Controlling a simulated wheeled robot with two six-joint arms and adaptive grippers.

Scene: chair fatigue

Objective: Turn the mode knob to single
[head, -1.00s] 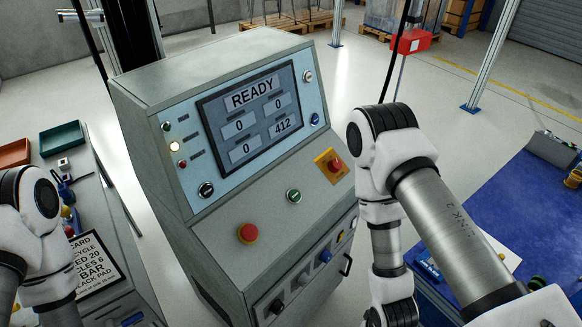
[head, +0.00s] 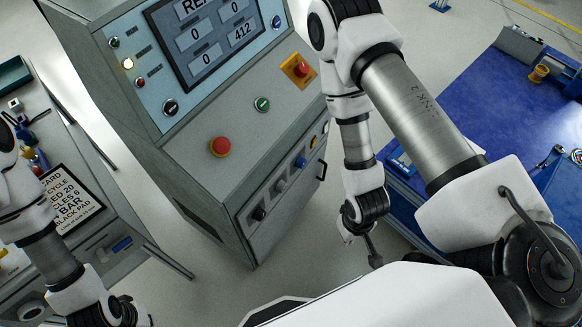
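The grey test console (head: 200,165) stands in front of me, its display cut by the top edge. A black round knob (head: 170,106) is on its light blue panel, below left of the display. More small knobs sit on the lower front, one blue (head: 300,162). No mode label or setting is readable. My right arm hangs to the right of the console; a dark part by its wrist (head: 373,252) may be its gripper, fingers unclear. My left gripper is not visible; that wrist is at the bottom left.
A red stop button (head: 220,146), a green button (head: 262,104) and a red button on yellow (head: 299,68) are on the console's slope. A side bench with a text card (head: 72,205) stands left. A blue-topped bench (head: 440,120) stands right. Floor shows between.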

